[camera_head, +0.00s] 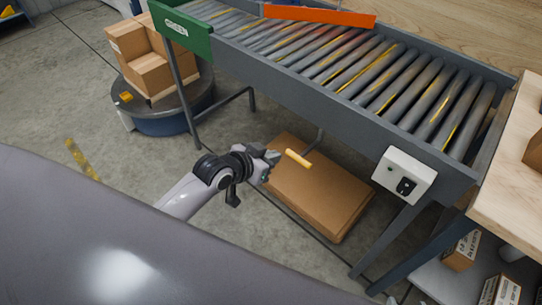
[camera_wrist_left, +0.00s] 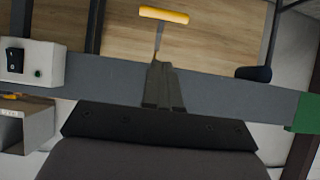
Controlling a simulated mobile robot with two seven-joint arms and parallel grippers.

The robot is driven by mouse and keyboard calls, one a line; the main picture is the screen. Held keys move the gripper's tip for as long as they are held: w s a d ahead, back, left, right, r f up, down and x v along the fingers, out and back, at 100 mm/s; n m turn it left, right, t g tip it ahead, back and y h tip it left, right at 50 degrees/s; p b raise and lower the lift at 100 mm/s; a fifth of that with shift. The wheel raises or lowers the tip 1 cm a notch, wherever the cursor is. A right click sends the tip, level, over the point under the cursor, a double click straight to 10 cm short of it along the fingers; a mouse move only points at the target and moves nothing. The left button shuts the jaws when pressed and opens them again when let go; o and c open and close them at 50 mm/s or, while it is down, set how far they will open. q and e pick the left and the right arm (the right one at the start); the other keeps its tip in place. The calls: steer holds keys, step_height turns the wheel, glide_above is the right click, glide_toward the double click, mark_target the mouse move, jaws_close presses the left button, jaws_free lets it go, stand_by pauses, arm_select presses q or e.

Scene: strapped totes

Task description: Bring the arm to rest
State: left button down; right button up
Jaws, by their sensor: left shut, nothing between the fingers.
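My left gripper (camera_head: 272,155) is in front of the conveyor, over the flat cardboard box on the floor, with its fingers shut. In the left wrist view its fingers (camera_wrist_left: 163,85) are together with nothing gripped between them. A yellow bar-shaped handle (camera_head: 298,158) shows just past the fingertips. In the left wrist view the yellow handle (camera_wrist_left: 164,14) sits on a thin grey stem in line with the fingers; I cannot tell whether they touch it. My right gripper is not in view.
The roller conveyor (camera_head: 345,110) runs across the back, with a green sign (camera_head: 178,30), an orange bar (camera_head: 320,15) and a switch box (camera_head: 404,176). A flat cardboard box (camera_head: 320,192) lies beneath. Boxes stand on a round turntable (camera_head: 172,119) at left. A wooden bench (camera_head: 512,190) is at right.

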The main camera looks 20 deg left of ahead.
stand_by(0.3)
arm_select(q)
steer(key=s+f+y, duration=0.1)
steer(key=s+f, duration=0.3)
steer(key=s, duration=0.6)
steer(key=s+a+f+n, duration=0.1)
steer(key=s+f, duration=0.3)
steer(key=s, duration=0.6)
steer(key=shift+n+y, duration=0.3)
steer(key=shift+y, duration=0.1)
